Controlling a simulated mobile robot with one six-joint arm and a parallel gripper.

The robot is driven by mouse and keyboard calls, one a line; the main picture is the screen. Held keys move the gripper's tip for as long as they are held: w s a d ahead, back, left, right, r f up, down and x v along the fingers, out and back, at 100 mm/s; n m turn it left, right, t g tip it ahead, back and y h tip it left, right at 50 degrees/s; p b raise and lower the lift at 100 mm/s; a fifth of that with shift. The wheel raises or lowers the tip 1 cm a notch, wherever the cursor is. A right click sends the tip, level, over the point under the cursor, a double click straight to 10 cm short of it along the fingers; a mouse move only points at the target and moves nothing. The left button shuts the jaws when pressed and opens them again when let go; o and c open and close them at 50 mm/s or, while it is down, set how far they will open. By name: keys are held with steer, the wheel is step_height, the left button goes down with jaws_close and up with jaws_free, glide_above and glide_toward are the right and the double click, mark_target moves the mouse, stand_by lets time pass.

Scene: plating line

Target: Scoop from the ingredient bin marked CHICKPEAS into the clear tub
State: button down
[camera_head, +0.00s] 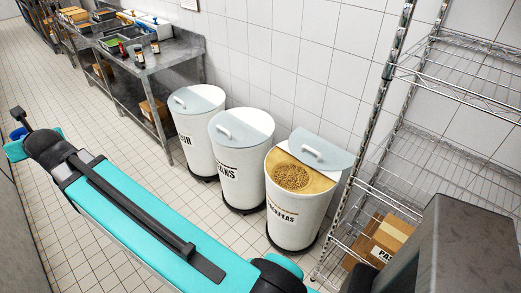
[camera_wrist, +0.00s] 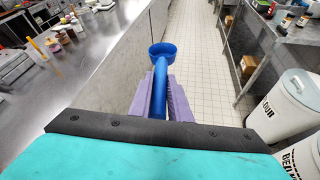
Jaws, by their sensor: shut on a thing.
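The chickpea bin (camera_head: 290,222) is the white bin at the right of three in the head view. Its label is partly legible, its lid (camera_head: 320,148) is folded back, and tan chickpeas (camera_head: 290,177) show inside. My gripper (camera_wrist: 159,92), with purple fingers, is shut on the handle of a blue scoop (camera_wrist: 161,49). The scoop's bowl points away from the wrist and looks empty. In the head view the scoop (camera_head: 17,133) is at the far left, well away from the chickpea bin. I cannot pick out the clear tub with certainty.
The beans bin (camera_head: 238,165) and flour bin (camera_head: 197,130) stand closed beside the chickpea bin. A wire rack (camera_head: 430,150) stands close on its right. A steel table (camera_head: 150,62) with containers is farther back.

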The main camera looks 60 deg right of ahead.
steer(key=s+d+f+m+g+h, duration=0.1)
steer(key=d+f+m, duration=0.15)
steer(key=d, duration=0.55)
steer(key=s+d+f+m+g+h+p, duration=0.1)
steer(key=s+d+f+g+h, duration=0.15)
steer(key=d, duration=0.45)
steer(key=d+f+m+g+h, duration=0.15)
steer(key=d+f, duration=0.25)
steer(key=d, duration=0.4)
steer(key=s+d+f+m+g+p, duration=0.1)
steer(key=s+d+f+m+g, duration=0.2)
steer(key=s+d, duration=0.45)
steer(key=s+d+f+m+g, duration=0.1)
steer(key=s+d+f+m, duration=0.35)
steer(key=d, duration=0.65)
steer(key=s+d+f+m+g+y, duration=0.1)
steer(key=s+d+f+m, duration=0.3)
steer(key=s, duration=0.8)
steer(key=s+d+f+m+g+y+p, duration=0.1)
steer(key=s+d+f+m, duration=0.3)
steer(key=s+d, duration=0.5)
steer(key=s+d+f+m+g+y, duration=0.2)
steer(key=s+d+f+m, duration=0.2)
steer(key=s, duration=1.1)
steer(key=d+f, duration=0.1)
steer(key=d, duration=0.2)
steer(key=shift+g+p, duration=0.4)
steer(key=shift+s+f+m, duration=0.1)
steer(key=shift+f+m, duration=0.15)
steer(key=shift+f, duration=0.05)
